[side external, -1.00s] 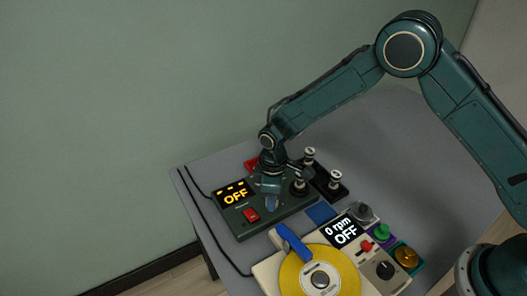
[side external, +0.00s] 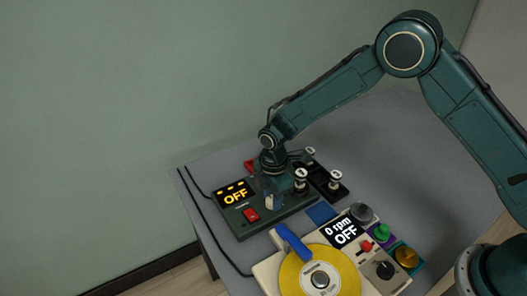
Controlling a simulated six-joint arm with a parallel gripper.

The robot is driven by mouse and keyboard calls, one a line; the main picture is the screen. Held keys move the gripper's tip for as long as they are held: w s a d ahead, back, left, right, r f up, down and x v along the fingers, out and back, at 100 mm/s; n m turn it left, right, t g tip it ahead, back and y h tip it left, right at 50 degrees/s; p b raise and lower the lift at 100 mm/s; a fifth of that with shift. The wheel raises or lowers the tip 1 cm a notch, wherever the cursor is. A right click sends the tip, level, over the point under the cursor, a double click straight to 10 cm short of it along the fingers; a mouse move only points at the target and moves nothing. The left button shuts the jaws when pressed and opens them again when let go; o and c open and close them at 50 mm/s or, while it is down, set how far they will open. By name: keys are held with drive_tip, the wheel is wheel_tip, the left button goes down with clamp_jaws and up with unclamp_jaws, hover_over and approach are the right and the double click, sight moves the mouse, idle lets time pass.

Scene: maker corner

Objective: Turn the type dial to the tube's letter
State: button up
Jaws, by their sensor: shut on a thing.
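The dark green tester box (side external: 238,222) stands at the left of the table. Its display (side external: 235,197) reads OFF in orange, and a red switch (side external: 251,215) sits below it. My gripper (side external: 272,201) points down at the box's panel, right of the switch, and is shut on the type dial there. The gripper hides the dial, so its pointer and letters cannot be read. Several black pieces with pale round tops, such as one at the right (side external: 335,177), stand beside my gripper. I cannot tell which is the tube, and no letter is legible.
In front is a cream machine (side external: 268,275) with a yellow disc (side external: 296,270), a blue arm (side external: 291,242) and a display (side external: 342,232) reading 0 rpm OFF. Green (side external: 381,231) and amber (side external: 406,257) knobs stand at its right. The grey table's back right is clear.

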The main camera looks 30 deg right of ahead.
idle(0.3)
drive_tip(key=o, duration=1)
drive_tip(key=shift+r, duration=0.15)
wheel_tip(320, 180, up, 14)
drive_tip(key=shift+f, duration=0.2)
drive_tip(key=shift+r, duration=0.1)
